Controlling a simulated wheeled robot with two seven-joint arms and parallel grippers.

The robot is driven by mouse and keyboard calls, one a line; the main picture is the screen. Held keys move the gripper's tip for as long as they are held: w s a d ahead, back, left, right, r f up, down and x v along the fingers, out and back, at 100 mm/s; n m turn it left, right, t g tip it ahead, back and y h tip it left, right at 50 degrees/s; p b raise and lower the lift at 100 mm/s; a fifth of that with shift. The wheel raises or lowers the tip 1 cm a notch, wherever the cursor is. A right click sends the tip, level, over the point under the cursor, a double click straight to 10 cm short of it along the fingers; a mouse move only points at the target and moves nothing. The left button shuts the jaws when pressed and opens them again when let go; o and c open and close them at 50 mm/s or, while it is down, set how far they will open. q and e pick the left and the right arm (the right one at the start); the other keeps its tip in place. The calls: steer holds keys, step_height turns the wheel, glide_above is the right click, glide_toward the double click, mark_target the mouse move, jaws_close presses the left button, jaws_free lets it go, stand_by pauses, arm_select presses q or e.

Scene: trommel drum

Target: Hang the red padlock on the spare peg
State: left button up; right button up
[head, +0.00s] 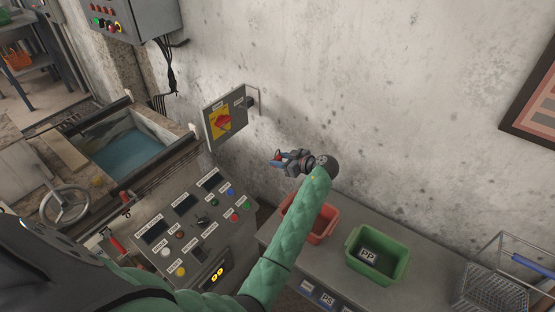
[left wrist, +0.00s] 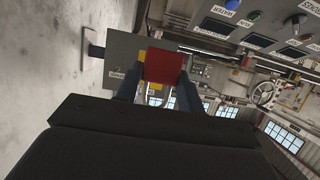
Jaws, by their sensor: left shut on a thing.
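My left gripper (head: 280,158) reaches in front of the wall, right of and below a grey switch panel. It is shut on the red padlock (left wrist: 165,65), whose red body shows between the two fingers in the left wrist view. In the head view only a small red part of the padlock (head: 277,157) shows at the fingertips. The grey panel (head: 212,129) carries a red and yellow switch (head: 221,122) and small labels. A short dark stub (head: 250,102), perhaps the spare peg, sticks out at its right edge. The padlock is apart from it. My right gripper is out of view.
A control desk (head: 190,235) with buttons stands below the panel. A wire basket (head: 495,285) is at the right. Open air lies between gripper and panel.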

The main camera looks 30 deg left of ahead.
arm_select(q)
steer(key=shift+s+d+b, duration=0.15)
steer(key=shift+d+b, duration=0.15)
steer(key=shift+d, duration=0.9)
